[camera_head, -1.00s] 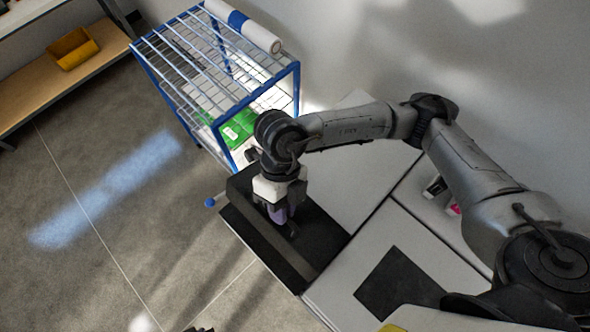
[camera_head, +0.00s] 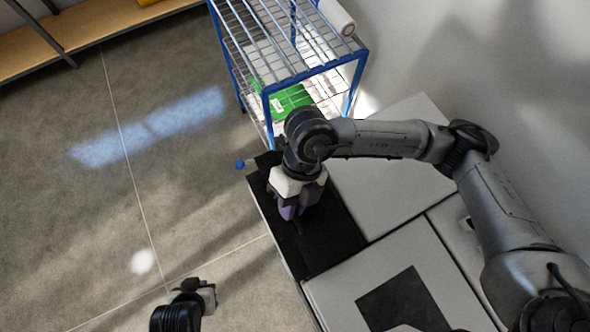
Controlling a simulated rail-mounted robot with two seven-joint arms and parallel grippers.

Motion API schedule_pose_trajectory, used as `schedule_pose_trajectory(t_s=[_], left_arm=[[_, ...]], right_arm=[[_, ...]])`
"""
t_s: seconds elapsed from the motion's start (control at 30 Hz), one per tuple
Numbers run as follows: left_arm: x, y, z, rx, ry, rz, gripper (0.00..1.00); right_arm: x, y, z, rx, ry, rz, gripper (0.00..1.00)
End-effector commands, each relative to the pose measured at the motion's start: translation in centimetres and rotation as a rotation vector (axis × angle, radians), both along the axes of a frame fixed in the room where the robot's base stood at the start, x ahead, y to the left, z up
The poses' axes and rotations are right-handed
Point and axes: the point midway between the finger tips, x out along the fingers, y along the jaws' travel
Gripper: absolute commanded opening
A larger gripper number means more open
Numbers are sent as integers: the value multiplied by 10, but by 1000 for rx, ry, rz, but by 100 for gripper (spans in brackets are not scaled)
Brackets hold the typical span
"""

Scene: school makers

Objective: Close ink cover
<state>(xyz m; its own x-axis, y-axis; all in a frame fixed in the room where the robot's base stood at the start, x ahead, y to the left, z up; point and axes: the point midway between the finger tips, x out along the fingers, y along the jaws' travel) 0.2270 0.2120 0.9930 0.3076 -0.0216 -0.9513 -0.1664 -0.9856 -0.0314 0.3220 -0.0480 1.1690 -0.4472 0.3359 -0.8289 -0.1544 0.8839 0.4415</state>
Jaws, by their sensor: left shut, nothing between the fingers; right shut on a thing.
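A large white machine (camera_head: 385,185) stands at the right, with a black panel (camera_head: 335,240) along its left end. The panel looks like the ink cover and appears to lie flat, though its edges and hinge are hard to make out. My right gripper (camera_head: 290,213) points down over the panel, shut, with a purple part showing at its fingers. What it grips is hidden by the gripper. My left gripper (camera_head: 207,290) is shut and empty at the lower edge, over the floor and left of the machine.
A black square (camera_head: 408,300) marks the machine's front top. The floor at left is open.

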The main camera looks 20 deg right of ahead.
Motion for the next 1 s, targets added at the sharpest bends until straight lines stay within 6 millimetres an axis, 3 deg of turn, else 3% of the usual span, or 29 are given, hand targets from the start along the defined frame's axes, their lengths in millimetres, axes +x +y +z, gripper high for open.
schedule_pose_trajectory(t_s=[0.23,0.27,0.5,0.8,1.0], left_arm=[[0,1,-1,5,0,-3,0],[0,1,-1,5,0,-3,0],[0,1,-1,3,1,-1,0],[0,-2,-1,-8,1,5,0],[0,-2,-3,-8,1,6,0]], right_arm=[[-1,4,-1,9,5,-2,0],[-2,3,-1,9,5,-2,16],[-1,2,0,6,4,-1,37],[1,0,2,4,1,-1,37],[13,-8,23,5,-3,-2,37]])
